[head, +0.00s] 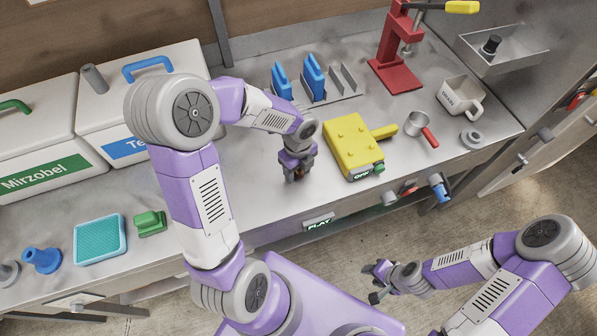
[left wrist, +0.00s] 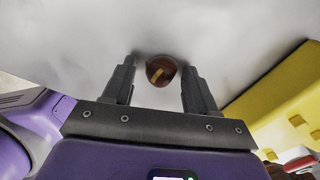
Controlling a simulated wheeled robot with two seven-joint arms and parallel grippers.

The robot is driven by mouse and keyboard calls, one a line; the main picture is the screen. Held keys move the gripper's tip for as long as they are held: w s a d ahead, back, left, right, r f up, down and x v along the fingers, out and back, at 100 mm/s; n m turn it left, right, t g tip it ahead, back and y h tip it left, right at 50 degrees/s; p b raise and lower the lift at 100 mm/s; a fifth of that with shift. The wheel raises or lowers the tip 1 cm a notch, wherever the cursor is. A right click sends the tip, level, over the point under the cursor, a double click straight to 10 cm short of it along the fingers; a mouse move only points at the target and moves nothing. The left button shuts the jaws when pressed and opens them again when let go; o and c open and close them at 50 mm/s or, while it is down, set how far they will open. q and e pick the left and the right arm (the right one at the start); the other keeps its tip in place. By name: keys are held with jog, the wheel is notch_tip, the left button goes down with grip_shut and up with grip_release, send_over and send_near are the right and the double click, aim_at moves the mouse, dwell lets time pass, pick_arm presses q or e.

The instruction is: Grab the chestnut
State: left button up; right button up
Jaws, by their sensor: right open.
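The chestnut (left wrist: 161,70) is small, round and dark brown with a lighter patch. It lies on the grey metal countertop (head: 240,205). In the left wrist view it sits between the fingertips of my left gripper (left wrist: 160,75), which is open, with a narrow gap on each side. In the head view my left gripper (head: 297,175) points down at the counter, left of the yellow device, and mostly hides the chestnut. My right gripper (head: 377,281) is open and empty, over the floor in front of the counter.
A yellow studded device (head: 352,143) stands right of my left gripper. A metal rack with blue pieces (head: 312,78) is behind it. White lidded crates (head: 45,145) stand at the left. A red-handled cup (head: 417,124), white mug (head: 459,95) and red press (head: 395,65) are at the right.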

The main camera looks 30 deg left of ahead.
pick_arm(q)
jog(key=c, duration=0.9)
jog(key=shift+o, duration=0.2)
jog(key=shift+r, duration=0.1)
